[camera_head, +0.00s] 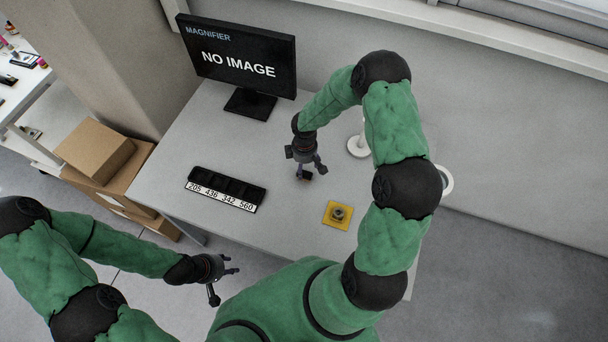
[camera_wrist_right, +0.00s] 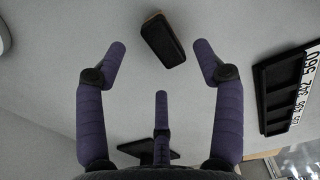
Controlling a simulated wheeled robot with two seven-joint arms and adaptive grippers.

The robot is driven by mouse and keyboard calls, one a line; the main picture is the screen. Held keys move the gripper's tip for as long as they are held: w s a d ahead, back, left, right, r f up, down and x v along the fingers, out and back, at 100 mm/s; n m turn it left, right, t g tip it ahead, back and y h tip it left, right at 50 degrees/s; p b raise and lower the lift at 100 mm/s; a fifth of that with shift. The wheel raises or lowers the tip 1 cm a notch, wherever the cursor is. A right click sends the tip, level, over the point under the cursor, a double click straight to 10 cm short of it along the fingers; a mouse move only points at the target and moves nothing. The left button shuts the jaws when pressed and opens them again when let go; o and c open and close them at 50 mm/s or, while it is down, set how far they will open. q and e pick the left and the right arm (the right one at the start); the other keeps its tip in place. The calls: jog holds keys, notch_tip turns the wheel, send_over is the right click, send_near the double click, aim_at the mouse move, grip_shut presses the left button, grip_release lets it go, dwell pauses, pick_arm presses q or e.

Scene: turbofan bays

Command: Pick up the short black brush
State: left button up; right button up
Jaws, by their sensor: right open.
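The short black brush (camera_wrist_right: 163,40) lies on the table as a small dark block with a thin wood-coloured edge. In the head view the brush (camera_head: 306,176) shows just below my right gripper (camera_head: 307,167), partly hidden by its fingers. In the right wrist view my right gripper (camera_wrist_right: 160,62) has its fingers spread wide and empty, with the brush just beyond the fingertips and between the two side fingers. I cannot tell the exact height gap. My left gripper (camera_head: 224,282) is open and empty off the table's front edge.
A black compartment tray (camera_head: 226,186) with number labels lies left of the brush. A yellow plate with a metal part (camera_head: 338,214) lies to the front right. A monitor (camera_head: 237,60) stands at the back, a white stand (camera_head: 359,146) to the right. Cardboard boxes (camera_head: 97,151) are left of the table.

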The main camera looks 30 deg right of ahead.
aim_at(305, 171)
notch_tip(305, 171, down, 5)
jog(key=shift+s+r, duration=0.1)
jog(key=shift+s, duration=0.05)
jog(key=c, duration=1.3)
